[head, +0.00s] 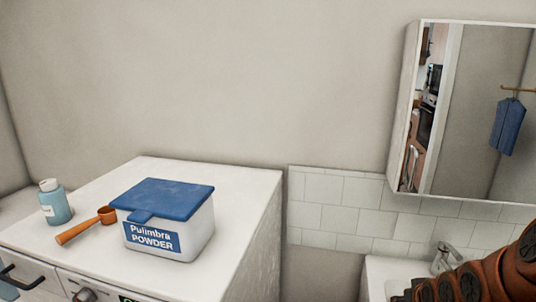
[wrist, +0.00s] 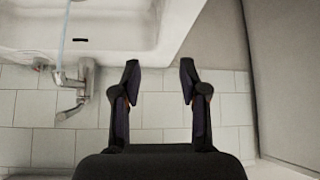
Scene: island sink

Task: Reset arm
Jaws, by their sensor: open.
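My gripper (wrist: 160,82) shows in the wrist view with its two dark fingers apart and nothing between them. White wall tiles lie behind it, and a white sink (wrist: 140,30) with a metal faucet (wrist: 72,88) is at the upper left of that view. In the head view, part of my brown arm shows at the lower right corner, in front of the sink area. The gripper's fingers cannot be made out in the head view.
A white machine (head: 258,215) carries a blue-lidded powder box (head: 160,225), an orange scoop (head: 85,227) and a light-blue bottle (head: 55,205). A mirror cabinet (head: 400,130) hangs at the upper right. The faucet also shows in the head view (head: 443,258), close to my arm.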

